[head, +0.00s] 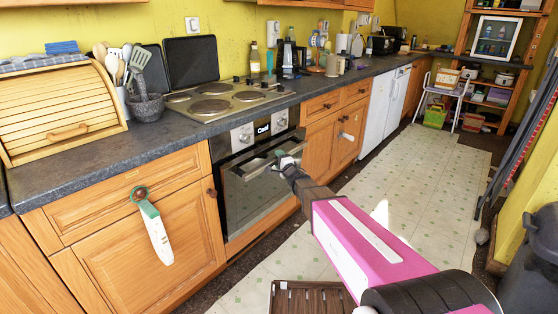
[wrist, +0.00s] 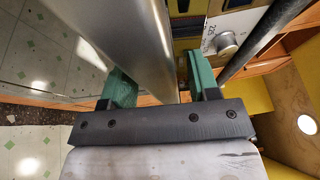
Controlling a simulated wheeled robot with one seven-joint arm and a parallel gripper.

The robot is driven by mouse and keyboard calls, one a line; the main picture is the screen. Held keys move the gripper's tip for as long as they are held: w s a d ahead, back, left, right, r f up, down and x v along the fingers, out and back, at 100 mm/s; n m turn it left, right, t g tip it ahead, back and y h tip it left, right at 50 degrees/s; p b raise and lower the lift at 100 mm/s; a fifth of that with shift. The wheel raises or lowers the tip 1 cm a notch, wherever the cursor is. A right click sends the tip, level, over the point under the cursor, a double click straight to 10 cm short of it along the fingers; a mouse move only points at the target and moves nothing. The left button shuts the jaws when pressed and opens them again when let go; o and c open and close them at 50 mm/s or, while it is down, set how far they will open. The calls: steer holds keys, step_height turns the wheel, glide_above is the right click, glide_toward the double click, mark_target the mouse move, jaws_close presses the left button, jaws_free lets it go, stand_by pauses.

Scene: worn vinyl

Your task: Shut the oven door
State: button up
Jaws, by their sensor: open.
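The oven (head: 255,136) is built into the lower cabinets, with its knobs and display below the hob. My gripper (head: 283,161) is at the upper right of the door, by the door's handle (head: 250,171). An oven knob (wrist: 226,44) shows beyond.
Wooden cabinets (head: 150,215) flank the oven, under a dark worktop (head: 110,158) with a hob (head: 215,98). A green-and-white utensil (head: 154,228) hangs on the left cabinet. The tiled floor (head: 425,165) is open to the right; a slatted brown item (head: 310,298) lies in front.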

jaws_close()
steer(key=w+a, duration=0.1)
steer(key=w+a+r, duration=0.1)
steer(key=a, duration=0.1)
steer(key=shift+w+a, duration=0.2)
steer(key=shift+w, duration=0.15)
jaws_free()
steer(key=shift+s+d, duration=0.1)
glide_toward(272, 153)
steer(key=shift+v, duration=0.9)
steer(key=shift+f, duration=0.15)
